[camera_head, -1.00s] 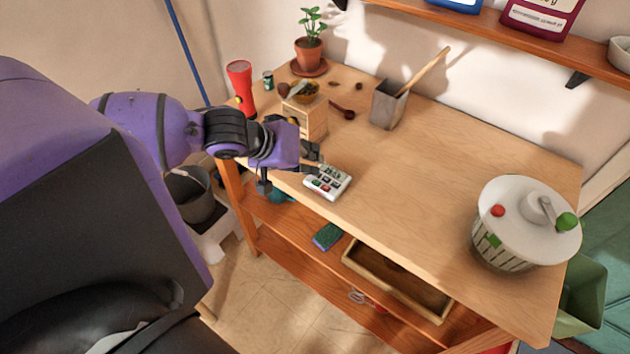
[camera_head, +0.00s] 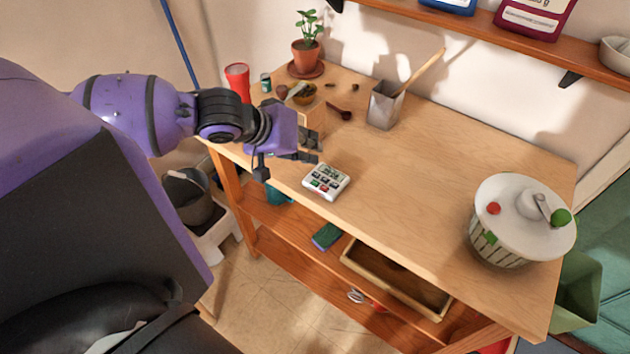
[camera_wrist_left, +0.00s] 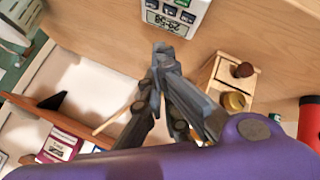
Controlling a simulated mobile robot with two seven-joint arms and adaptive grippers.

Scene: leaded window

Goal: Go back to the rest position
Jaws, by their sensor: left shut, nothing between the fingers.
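My left gripper (camera_head: 312,148) is above the workbench at its left part, near the white timer (camera_head: 326,181). In the head view the gripper is just behind and to the left of the timer, apart from it. In the left wrist view the fingers (camera_wrist_left: 163,58) are together with nothing between them, and the timer (camera_wrist_left: 175,14) shows beyond the tips. The timer lies on the wooden workbench top (camera_head: 440,140). My right gripper is not in view.
A small wooden box (camera_head: 312,116), red flashlight (camera_head: 237,82) and potted plant (camera_head: 306,52) stand by my left gripper. A metal holder (camera_head: 385,105) stands behind. A white lidded pot (camera_head: 515,215) is at the right. The bench middle is clear.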

